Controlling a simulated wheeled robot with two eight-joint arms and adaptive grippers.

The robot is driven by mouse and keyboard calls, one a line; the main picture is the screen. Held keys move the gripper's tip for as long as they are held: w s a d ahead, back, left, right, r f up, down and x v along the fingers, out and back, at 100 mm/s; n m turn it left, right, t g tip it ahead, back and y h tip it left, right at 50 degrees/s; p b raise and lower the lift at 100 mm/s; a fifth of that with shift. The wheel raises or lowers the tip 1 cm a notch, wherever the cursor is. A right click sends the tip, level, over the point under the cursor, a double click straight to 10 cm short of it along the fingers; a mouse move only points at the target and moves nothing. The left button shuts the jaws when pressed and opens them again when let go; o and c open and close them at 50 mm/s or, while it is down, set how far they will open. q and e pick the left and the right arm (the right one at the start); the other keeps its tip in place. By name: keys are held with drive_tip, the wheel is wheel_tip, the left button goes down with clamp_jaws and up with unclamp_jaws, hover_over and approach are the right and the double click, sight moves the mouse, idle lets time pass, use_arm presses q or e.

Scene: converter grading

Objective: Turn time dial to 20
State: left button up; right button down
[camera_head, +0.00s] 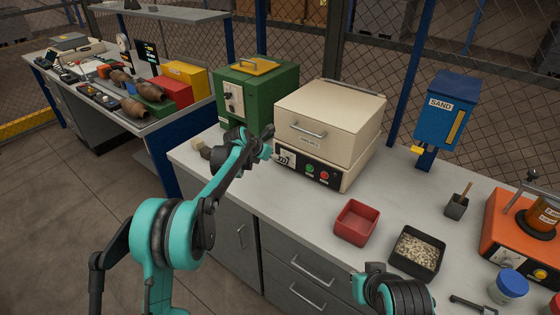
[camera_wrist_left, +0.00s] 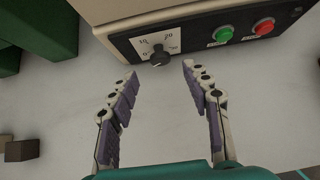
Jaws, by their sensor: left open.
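The time dial is a small black knob (camera_wrist_left: 159,58) on a white scale plate with 0, 10, 20 and a partly hidden last mark. It sits at the left of the dark front panel of a cream furnace (camera_head: 330,112). The knob's exact pointing is hard to read. My left gripper (camera_wrist_left: 160,76) is open and empty, its two fingers spread apart just in front of the dial, not visibly touching it. In the head view the left gripper (camera_head: 270,142) is beside the panel's left end and partly covers the dial area.
A green button (camera_wrist_left: 223,34) and red button (camera_wrist_left: 264,26) are right of the dial. A green machine (camera_head: 262,88) stands left of the furnace. A red tray (camera_head: 355,222) and black tray of grains (camera_head: 417,251) lie in front. Part of my right arm shows at the bottom.

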use_arm(q)
drive_tip(key=b+x, duration=0.2)
drive_tip(key=x, duration=0.5)
drive_tip(key=shift+r, duration=0.1)
clamp_jaws()
